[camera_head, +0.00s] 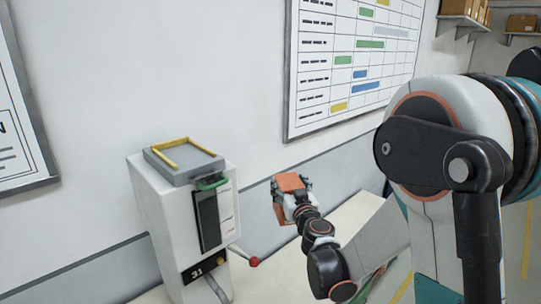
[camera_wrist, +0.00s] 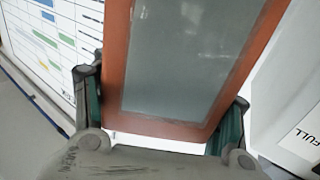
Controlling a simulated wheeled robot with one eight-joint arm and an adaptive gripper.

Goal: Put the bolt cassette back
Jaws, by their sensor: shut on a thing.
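The bolt cassette (camera_wrist: 190,65), an orange-framed box with a grey panel, fills the middle of the wrist view. My gripper (camera_wrist: 165,108) is shut on it, one finger on each side. In the head view the orange cassette (camera_head: 289,182) is held up in my gripper (camera_head: 293,189), to the right of a white cabinet. The cabinet (camera_head: 166,205) carries a grey tray top (camera_head: 183,164) with yellow rails and a green handle (camera_head: 211,183). The tray looks empty. The cassette is apart from the cabinet. Its far end is out of the wrist view.
A lever with a red ball (camera_head: 254,261) sticks out from the cabinet's right side. A pale ledge or bench (camera_head: 283,247) runs along the wall below my gripper. A wall chart (camera_head: 350,60) hangs behind. A white surface with a "FULL" label (camera_wrist: 304,138) is at the wrist view's right.

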